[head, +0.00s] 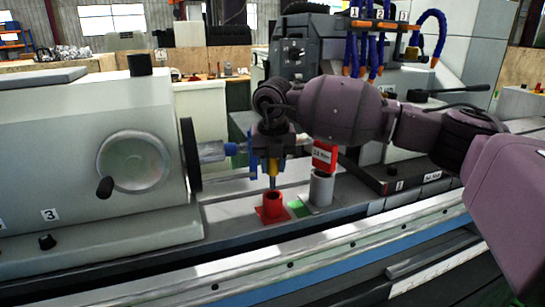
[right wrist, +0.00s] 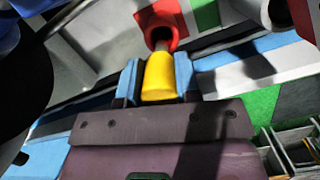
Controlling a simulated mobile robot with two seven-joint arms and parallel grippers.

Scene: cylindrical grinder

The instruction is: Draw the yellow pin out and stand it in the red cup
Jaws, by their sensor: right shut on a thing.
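The yellow pin (head: 273,169) is held upright between the blue fingers of my right gripper (head: 272,164). Its grey shaft points down at the red cup (head: 272,207), which stands on a red base on the machine bed. In the right wrist view the yellow pin (right wrist: 158,80) sits between the two blue fingers of my right gripper (right wrist: 157,84). The shaft end is at the open mouth of the red cup (right wrist: 157,18); I cannot tell whether it is inside. My left gripper is out of view.
Blue hoses (head: 380,45) hang at the back right.

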